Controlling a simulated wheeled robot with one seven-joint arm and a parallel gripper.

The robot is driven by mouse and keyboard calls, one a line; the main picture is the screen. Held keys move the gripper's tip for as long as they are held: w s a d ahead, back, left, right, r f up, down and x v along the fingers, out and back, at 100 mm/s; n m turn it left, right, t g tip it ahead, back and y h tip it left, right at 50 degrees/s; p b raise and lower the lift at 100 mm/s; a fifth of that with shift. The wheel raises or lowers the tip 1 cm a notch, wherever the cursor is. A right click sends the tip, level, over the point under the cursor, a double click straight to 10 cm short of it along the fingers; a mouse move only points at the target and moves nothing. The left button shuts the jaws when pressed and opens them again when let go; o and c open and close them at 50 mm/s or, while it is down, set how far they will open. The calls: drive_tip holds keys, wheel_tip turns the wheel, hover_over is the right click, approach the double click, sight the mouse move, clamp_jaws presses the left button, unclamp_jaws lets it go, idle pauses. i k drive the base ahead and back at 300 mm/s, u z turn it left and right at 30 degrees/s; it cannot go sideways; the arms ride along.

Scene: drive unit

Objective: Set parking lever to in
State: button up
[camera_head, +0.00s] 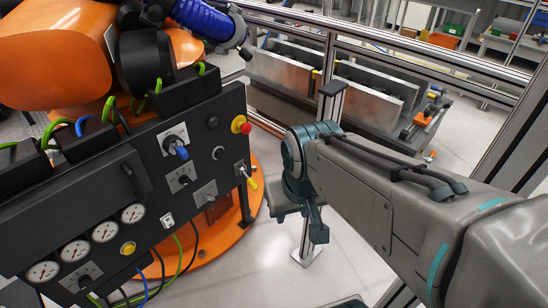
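A black control panel (80,205) fills the left side. A lever with a blue handle (181,151) sticks out of a light plate near its upper middle. A lever with a yellow tip (251,183) sticks out at its right edge and points down to the right. No label is readable, so I cannot tell which is the parking lever. My arm comes in from the right, and my gripper (299,216) is right of the yellow-tipped lever, apart from it in the picture. Its fingers are partly hidden and their opening is unclear.
A red knob on a yellow base (241,125) sits above the yellow-tipped lever. Smaller switches and round gauges (104,232) are further left. An orange robot arm (65,60) stands behind the panel. A metal post (325,105) and rails stand behind my gripper.

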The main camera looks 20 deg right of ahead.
sight(252, 183)
drive_tip(key=u, duration=1.1)
drive_tip(key=i, duration=0.35)
drive_tip(key=z, duration=1.3)
